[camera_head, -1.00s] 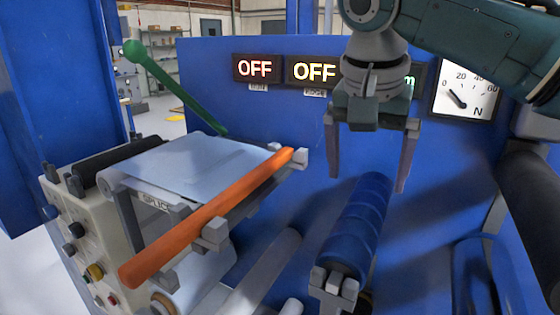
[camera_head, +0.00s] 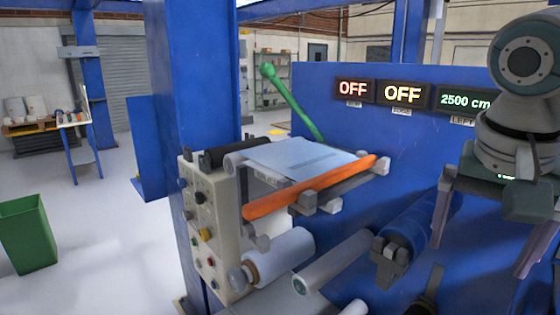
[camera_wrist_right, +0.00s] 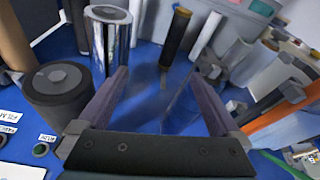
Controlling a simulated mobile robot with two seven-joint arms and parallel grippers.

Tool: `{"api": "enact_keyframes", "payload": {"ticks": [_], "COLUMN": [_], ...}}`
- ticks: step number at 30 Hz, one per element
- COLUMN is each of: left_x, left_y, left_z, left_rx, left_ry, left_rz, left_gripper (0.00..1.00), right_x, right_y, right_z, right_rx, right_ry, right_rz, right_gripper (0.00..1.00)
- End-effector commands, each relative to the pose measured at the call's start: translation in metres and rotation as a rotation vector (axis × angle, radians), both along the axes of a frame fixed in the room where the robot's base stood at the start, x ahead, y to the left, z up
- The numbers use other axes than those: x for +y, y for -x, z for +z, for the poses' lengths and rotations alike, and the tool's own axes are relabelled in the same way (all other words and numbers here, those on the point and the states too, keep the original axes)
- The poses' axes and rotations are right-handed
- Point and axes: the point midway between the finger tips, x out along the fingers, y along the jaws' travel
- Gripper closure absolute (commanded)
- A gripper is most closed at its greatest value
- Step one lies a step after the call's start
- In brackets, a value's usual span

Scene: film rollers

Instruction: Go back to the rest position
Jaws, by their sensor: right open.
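My right gripper (camera_head: 484,250) is at the right edge of the head view, its two fingers spread and pointing down, with nothing between them. It is in front of the blue machine panel (camera_head: 350,130), to the right of the blue roller (camera_head: 422,222) in the picture; one finger overlaps that roller's right side. Whether they touch cannot be told. In the right wrist view the open gripper (camera_wrist_right: 160,80) faces the blue panel (camera_wrist_right: 150,105) with a clear gap between its fingers. My left gripper is not in view.
An orange bar (camera_head: 310,188) and a green lever (camera_head: 290,100) stick out by the splice table (camera_head: 290,158). A white roll (camera_head: 285,255) and a grey roller (camera_head: 335,262) sit below. A green bin (camera_head: 27,235) stands on open floor.

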Motion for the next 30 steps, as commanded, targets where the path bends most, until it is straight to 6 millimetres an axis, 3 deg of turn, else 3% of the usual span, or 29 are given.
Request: {"api": "enact_keyframes", "payload": {"ticks": [8,11,16,21,30], "left_x": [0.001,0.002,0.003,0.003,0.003], "left_y": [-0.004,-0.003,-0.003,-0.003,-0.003], "left_z": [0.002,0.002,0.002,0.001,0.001], "left_rx": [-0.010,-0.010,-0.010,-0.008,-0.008], "left_ry": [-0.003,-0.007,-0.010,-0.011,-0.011], "left_rz": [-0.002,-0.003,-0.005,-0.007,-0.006], "left_gripper": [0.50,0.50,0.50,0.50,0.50], "right_x": [0.040,0.056,0.079,0.077,0.051], "right_y": [0.040,0.062,0.119,0.167,0.229], "right_z": [-0.047,-0.063,-0.088,-0.095,-0.088], "right_rx": [0.019,0.015,-0.014,-0.042,-0.030], "right_ry": [-0.044,-0.067,-0.102,-0.078,0.023], "right_rz": [0.268,0.381,0.593,0.724,0.840], "right_gripper": [0.00,0.00,0.00,0.00,0.00]}}
